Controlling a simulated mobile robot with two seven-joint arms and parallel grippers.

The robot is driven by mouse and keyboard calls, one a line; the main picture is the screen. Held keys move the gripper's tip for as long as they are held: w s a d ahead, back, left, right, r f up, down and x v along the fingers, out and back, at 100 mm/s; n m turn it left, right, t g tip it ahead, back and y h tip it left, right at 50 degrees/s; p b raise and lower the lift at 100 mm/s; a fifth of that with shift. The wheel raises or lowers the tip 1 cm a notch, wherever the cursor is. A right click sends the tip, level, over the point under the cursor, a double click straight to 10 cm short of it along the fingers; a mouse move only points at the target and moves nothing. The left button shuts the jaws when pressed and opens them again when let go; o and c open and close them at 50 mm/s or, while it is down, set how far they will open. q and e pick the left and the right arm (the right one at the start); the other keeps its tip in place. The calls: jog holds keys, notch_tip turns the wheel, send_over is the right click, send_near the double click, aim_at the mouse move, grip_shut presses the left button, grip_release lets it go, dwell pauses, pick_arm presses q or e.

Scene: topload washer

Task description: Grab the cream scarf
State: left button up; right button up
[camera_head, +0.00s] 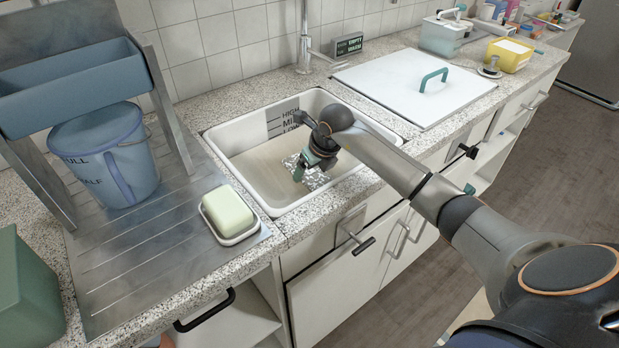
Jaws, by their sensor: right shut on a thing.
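My right gripper (312,165) reaches down into the white basin (221,152) from the right. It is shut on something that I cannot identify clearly. A small teal-green piece (298,174) shows at its fingers. Just beside the fingers is a pale, crinkled, shiny patch (318,180). I cannot tell whether this is cloth or rippled water. I cannot make out the cream scarf for certain; the gripper hides part of the basin. The beige area in the basin (262,165) looks flat. My left gripper is not in view.
A white lid with a teal handle (433,79) lies right of the basin. A faucet (304,45) stands behind it. Left are a soap bar (228,210) on a dish, a blue bucket (105,160) and a metal rack. A yellow tub (508,55) stands back right.

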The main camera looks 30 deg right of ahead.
grip_shut()
jog(key=shift+r, duration=0.1)
jog(key=shift+r, duration=0.1)
